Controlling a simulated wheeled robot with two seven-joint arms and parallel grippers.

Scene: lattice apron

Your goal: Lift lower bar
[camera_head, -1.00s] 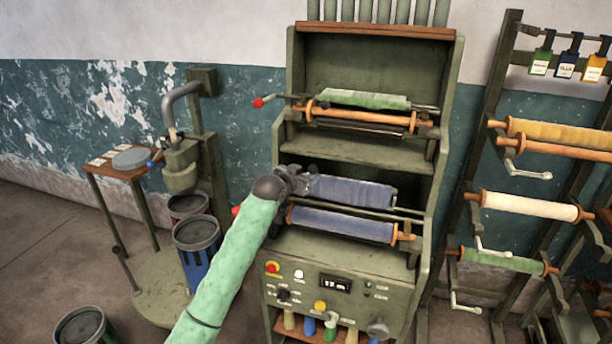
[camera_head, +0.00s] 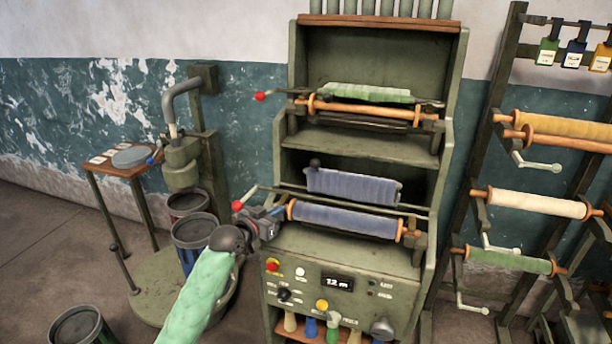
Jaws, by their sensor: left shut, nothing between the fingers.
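The lower bar (camera_head: 345,202) is a thin dark rod running across the lower bay of the green machine, in front of a hanging blue cloth (camera_head: 350,187) and above a blue roll (camera_head: 343,221) on an orange roller. A red knob (camera_head: 237,206) shows at the bay's left side, at the end of a short lever. My left gripper (camera_head: 278,213) is at the left end of the blue roll, just right of and below the red knob. It is shut and empty. Whether it touches the bar or lever is unclear. My right gripper is not in view.
The upper bay holds a green cloth (camera_head: 362,93), an orange roller and another red knob (camera_head: 260,96). A control panel (camera_head: 335,290) is below. A rack of rolls (camera_head: 540,204) stands right. A stand with a pump and bins (camera_head: 194,230) stands left.

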